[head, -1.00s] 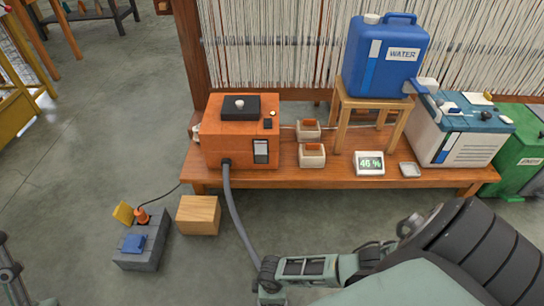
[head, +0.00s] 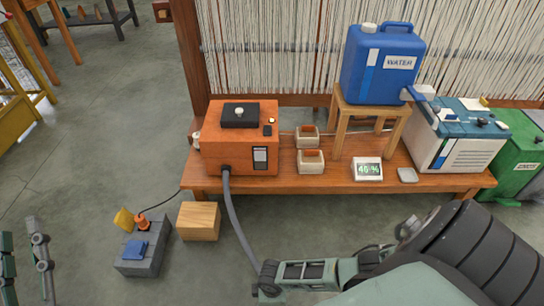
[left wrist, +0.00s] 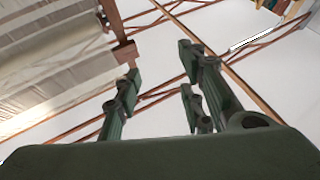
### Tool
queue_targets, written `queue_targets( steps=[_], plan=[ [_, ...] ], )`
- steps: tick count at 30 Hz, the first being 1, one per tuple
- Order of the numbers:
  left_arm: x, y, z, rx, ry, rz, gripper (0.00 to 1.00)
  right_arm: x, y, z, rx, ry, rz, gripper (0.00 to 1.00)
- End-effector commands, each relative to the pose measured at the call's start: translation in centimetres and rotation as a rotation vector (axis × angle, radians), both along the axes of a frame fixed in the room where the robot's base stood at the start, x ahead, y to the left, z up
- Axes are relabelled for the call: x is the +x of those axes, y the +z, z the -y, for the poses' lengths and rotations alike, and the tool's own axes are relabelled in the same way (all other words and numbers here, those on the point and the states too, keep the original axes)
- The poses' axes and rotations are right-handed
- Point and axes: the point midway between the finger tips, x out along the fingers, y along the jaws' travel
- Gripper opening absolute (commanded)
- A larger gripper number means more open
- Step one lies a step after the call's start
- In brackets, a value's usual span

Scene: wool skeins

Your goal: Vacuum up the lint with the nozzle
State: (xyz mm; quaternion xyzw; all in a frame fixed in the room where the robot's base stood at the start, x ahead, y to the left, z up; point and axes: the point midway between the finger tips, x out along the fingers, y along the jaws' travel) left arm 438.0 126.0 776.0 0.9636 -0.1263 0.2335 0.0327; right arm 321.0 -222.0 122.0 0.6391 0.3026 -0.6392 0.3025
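An orange box-shaped machine (head: 240,143) with a black top plate stands on the left of the wooden bench. A grey hose (head: 238,215) runs from its front down to my right gripper (head: 267,277). The right gripper appears closed around the hose's lower end, low in front of the bench. The nozzle cannot be made out there. I cannot pick out any lint. My left gripper (head: 25,265) is at the left edge of the head view, away from the machine. In the left wrist view its fingers (left wrist: 158,95) are apart and empty, against the ceiling.
A wooden block (head: 198,221) and a grey block (head: 143,252) stand on the floor. Open floor lies left.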

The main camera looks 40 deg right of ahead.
Motion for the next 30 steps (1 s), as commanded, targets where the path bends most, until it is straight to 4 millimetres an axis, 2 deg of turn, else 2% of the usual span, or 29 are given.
queue_targets(
  steps=[15,30],
  plan=[
    [1.6,-4.3,-0.2,0.064,0.014,-0.23,0.37,-0.1,1.0,0.1,0.0,-0.002,0.0,0.0],
    [1.9,-8.9,-0.7,0.122,0.027,-0.451,0.37,-0.3,1.9,0.1,0.0,-0.003,0.0,0.0]
  ],
)
